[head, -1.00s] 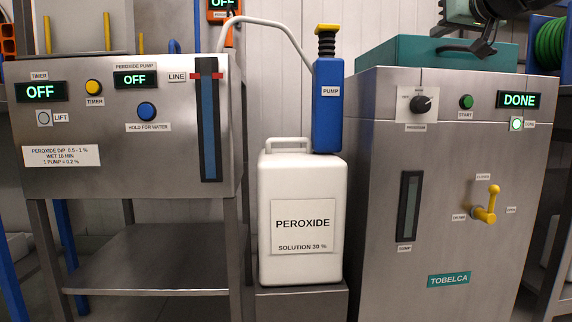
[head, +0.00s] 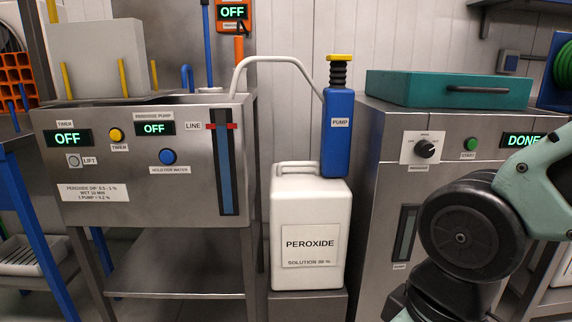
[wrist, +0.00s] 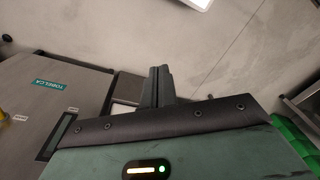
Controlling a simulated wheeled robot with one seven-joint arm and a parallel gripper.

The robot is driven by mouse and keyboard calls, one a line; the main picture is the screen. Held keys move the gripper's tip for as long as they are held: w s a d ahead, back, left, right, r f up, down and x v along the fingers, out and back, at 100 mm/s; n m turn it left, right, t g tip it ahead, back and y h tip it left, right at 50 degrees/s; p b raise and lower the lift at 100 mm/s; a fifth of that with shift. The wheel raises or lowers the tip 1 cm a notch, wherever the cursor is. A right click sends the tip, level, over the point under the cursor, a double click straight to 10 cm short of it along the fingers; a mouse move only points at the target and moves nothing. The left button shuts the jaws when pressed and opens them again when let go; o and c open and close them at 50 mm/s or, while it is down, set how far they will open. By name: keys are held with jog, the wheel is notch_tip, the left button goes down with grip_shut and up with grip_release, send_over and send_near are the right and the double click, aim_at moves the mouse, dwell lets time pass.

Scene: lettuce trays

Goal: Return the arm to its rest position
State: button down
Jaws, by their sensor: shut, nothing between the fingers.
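My gripper (wrist: 158,86) shows in the wrist view with its two dark fingers together and nothing between them. It points out over bare pale floor, apart from the steel machine at the left of that view. In the head view my arm is at the lower right, a pale green link and a dark round joint in front of the steel machine (head: 385,190). The gripper itself does not show in the head view. My arm hides the lower right part of the machine, including its yellow handle.
A white peroxide canister (head: 310,215) with a blue pump (head: 338,140) stands between the dip station (head: 90,185) and the machine. A teal lid (head: 430,88) lies on the machine. Free floor (wrist: 230,60) shows in the wrist view.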

notch_tip(320, 180, up, 38)
jog(key=s+p, duration=0.1)
jog(key=p, duration=3.6)
jog(key=shift+s+d+p, duration=0.25)
jog(key=shift+d+p, duration=0.05)
jog(key=shift+d, duration=0.05)
jog(key=shift+f, duration=0.1)
